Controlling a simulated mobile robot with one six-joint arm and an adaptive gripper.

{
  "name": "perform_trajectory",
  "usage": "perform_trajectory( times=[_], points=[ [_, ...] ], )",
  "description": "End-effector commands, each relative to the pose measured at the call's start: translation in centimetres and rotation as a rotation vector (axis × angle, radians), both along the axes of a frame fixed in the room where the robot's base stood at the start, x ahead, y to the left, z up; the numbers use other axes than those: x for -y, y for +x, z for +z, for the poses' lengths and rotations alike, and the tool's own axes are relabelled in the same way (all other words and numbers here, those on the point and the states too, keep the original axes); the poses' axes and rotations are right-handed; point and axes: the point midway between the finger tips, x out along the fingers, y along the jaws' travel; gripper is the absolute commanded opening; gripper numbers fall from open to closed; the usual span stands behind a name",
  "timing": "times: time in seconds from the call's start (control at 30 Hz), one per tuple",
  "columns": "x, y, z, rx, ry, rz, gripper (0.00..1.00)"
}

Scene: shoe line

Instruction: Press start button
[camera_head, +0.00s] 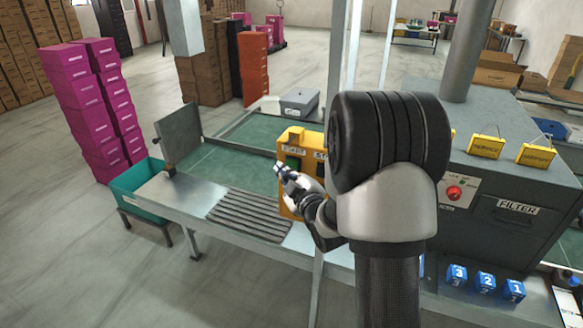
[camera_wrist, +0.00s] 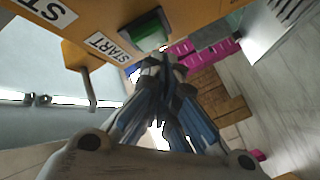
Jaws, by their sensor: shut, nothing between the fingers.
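The yellow control box (camera_head: 292,138) stands at the edge of the line, partly hidden by my arm. Its green start button (camera_head: 293,162) shows just above my gripper (camera_head: 281,170). In the wrist view the green button (camera_wrist: 147,34) sticks out from the yellow box beside a START label (camera_wrist: 112,48). The tips of my gripper (camera_wrist: 160,66) are together and empty, very near the button's lower edge in that view. I cannot tell whether they touch it. A second label, partly cut off, reads ST.
A metal conveyor frame (camera_head: 190,195) with a green belt (camera_head: 238,165) runs left of the box. A dark machine with a red button (camera_head: 454,193) stands on the right. Magenta boxes (camera_head: 88,105) are stacked at the left. Open floor lies at lower left.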

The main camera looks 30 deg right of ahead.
Motion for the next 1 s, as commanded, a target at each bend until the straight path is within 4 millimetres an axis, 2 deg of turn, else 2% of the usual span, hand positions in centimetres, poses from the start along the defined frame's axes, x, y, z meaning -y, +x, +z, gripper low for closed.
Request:
perform_trajectory(
  times=[1.0],
  points=[
    [0.89,0.69,-0.07,0.000,0.000,0.000,0.00]
  ],
)
